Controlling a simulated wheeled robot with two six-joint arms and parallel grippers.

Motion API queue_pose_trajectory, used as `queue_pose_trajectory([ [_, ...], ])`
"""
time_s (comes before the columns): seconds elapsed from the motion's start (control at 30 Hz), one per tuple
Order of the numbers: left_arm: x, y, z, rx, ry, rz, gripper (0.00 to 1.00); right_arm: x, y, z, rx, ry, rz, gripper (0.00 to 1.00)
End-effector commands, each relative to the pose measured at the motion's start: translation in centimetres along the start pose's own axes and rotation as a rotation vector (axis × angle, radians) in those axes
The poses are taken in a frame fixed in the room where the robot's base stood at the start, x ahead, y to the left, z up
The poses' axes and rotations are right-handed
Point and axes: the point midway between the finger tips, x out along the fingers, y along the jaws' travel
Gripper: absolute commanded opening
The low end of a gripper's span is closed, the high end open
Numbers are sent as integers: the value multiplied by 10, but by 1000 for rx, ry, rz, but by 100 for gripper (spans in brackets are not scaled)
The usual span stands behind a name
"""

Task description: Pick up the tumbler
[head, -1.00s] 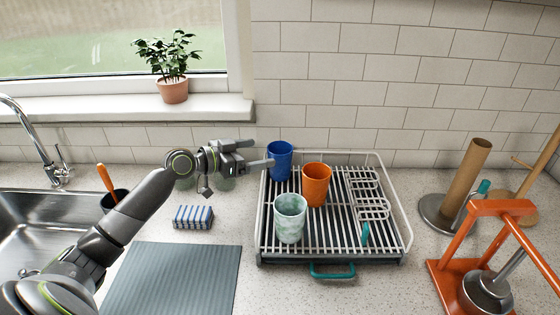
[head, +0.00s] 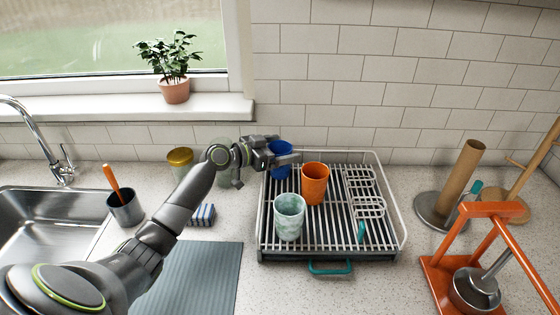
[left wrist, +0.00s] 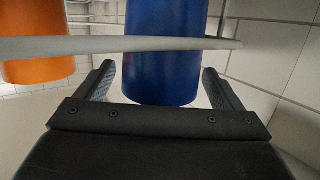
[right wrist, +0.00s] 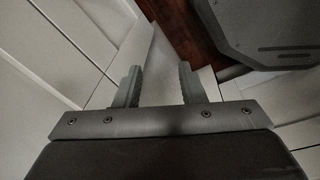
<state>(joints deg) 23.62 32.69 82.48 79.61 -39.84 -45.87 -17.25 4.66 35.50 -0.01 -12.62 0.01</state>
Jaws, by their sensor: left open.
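A blue tumbler (head: 281,170) stands at the back left of the dish rack (head: 330,256). An orange tumbler (head: 314,186) and a pale green marbled tumbler (head: 289,222) stand in the same rack. My left gripper (head: 285,151) is open at the blue tumbler, and its fingers hide part of the upper side. In the left wrist view the blue tumbler (left wrist: 163,75) sits between the two spread fingers; contact cannot be told. The orange tumbler (left wrist: 36,70) shows at the left there. My right gripper (right wrist: 159,70) is open and empty, away from the rack.
A pale rack rail (left wrist: 85,45) crosses the left wrist view in front of the tumblers. A yellow-lidded jar (head: 180,162) stands behind my left arm. A striped sponge (head: 203,215) and a grey mat (head: 215,275) lie left of the rack.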

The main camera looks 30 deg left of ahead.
Motion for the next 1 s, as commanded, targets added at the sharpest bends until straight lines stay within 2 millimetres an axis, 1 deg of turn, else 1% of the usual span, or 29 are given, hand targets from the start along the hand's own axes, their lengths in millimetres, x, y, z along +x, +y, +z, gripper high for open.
queue_pose_trajectory([
  [0.13, 0, 0, 0, 0, 0, 0, 88, 0, -1, 0, 0, 0, -1, 36],
  [0.6, 0, 0, 1, -1, 0, 0, 28, 0, -2, 0, 1, 0, -3, 36],
  [0.87, -1, 0, -2, 1, 1, 0, 27, 1, -2, 0, 1, 1, -3, 36],
  [1.0, -4, 0, -17, 4, 4, 0, 27, 4, -3, 0, 1, 1, -3, 36],
])
